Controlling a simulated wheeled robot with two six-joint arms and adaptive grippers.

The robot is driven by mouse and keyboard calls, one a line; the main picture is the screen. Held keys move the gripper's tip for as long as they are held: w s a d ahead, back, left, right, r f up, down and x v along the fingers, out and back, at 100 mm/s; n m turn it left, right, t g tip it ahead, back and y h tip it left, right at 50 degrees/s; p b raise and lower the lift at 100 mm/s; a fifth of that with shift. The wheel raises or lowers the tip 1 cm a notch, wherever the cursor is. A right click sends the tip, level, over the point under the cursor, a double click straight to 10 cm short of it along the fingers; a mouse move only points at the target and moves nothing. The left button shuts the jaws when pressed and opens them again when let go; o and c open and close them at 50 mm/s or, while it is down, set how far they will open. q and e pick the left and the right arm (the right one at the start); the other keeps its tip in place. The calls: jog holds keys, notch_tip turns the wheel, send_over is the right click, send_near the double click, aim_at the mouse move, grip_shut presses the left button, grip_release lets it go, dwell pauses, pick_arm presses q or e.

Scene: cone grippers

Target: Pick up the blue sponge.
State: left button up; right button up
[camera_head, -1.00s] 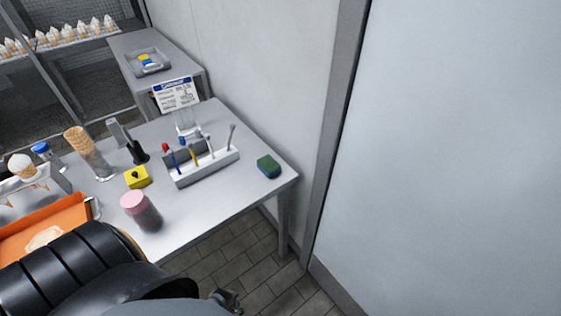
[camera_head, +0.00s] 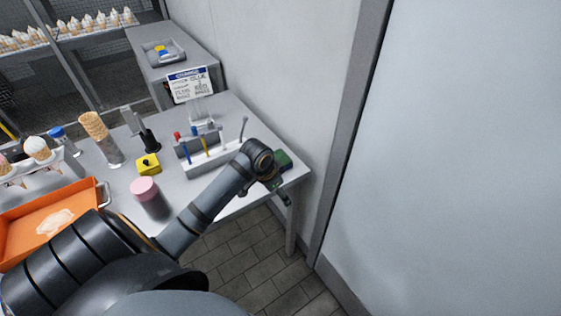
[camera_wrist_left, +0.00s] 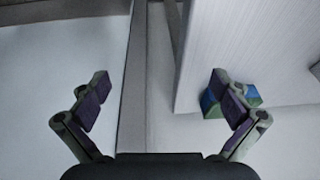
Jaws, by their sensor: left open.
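The sponge (camera_head: 285,158), green on top in the earlier head view with blue below, lies near the right corner of the metal table (camera_head: 232,204). My left wrist partly hides it in the head view. In the left wrist view the sponge (camera_wrist_left: 252,97) shows behind and around the right finger, with blue and green parts visible. My left gripper (camera_wrist_left: 163,95) is open with nothing between its fingers. It is apart from the sponge as far as I can tell; its fingertips are largely hidden in the head view. My right gripper is not in view.
A white caddy (camera_head: 207,166) with upright tools stands left of the sponge. A pink-lidded jar (camera_head: 148,196), a yellow block (camera_head: 148,163), a cone stack (camera_head: 99,135) and an orange tray (camera_head: 45,218) stand further left. A wall rises behind the table's right side.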

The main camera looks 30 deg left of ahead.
pick_arm(q)
jog(key=h, duration=0.1)
send_near(280, 158)
jog(key=p+x, duration=0.1)
jog(key=x, duration=0.8)
jog(key=shift+w+f, duration=0.2)
jog(key=shift+s, duration=0.1)
jog(key=c, duration=0.7)
